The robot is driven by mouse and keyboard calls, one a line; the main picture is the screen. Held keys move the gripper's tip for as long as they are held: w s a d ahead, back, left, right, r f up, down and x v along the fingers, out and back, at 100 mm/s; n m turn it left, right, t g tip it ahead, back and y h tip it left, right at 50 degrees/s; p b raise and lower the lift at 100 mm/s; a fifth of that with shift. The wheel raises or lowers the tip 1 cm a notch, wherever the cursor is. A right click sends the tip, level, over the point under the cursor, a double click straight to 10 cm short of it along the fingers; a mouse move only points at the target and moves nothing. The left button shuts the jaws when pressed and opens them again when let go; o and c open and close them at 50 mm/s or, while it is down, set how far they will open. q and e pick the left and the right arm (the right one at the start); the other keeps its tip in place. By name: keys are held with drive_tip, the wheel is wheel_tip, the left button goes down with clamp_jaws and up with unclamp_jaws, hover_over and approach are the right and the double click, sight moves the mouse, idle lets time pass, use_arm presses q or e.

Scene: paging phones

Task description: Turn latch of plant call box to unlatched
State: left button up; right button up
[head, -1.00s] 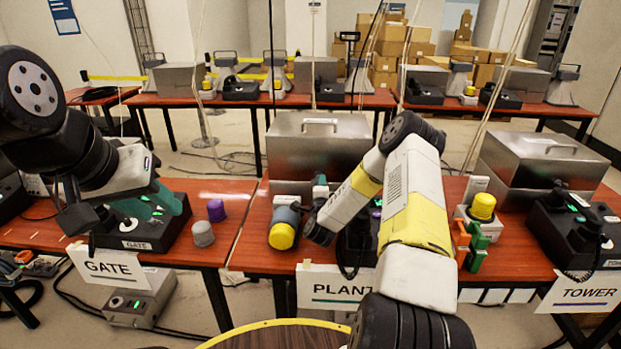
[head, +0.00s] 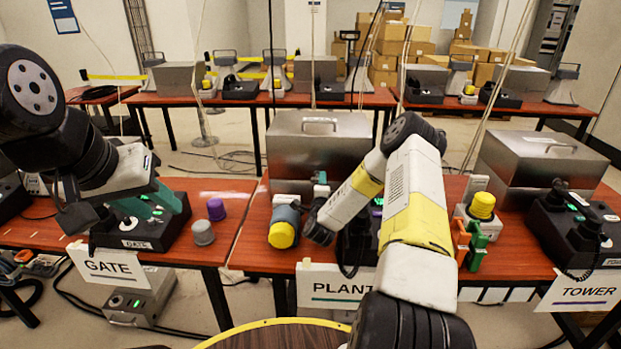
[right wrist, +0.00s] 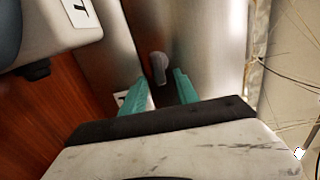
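The plant call box (head: 300,160) is a brushed metal box with a top handle, at the back of the table with the PLANT sign (head: 337,288). In the right wrist view a small grey latch (right wrist: 158,68) stands on its metal face. My right gripper (right wrist: 160,88) is open, its two teal fingers apart on either side of the latch's lower end; contact cannot be told. In the head view my right arm hides much of this area. My left gripper (head: 150,207) is over the GATE unit (head: 135,240), its teal fingers apart and empty.
A yellow button unit (head: 482,206) and orange and green clips (head: 472,242) are to the right. Purple (head: 216,209) and grey (head: 203,232) knobs stand on the left table.

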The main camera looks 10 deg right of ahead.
drive_tip(key=v, duration=0.7)
drive_tip(key=shift+s, duration=0.4)
drive_tip(key=shift+a, duration=0.1)
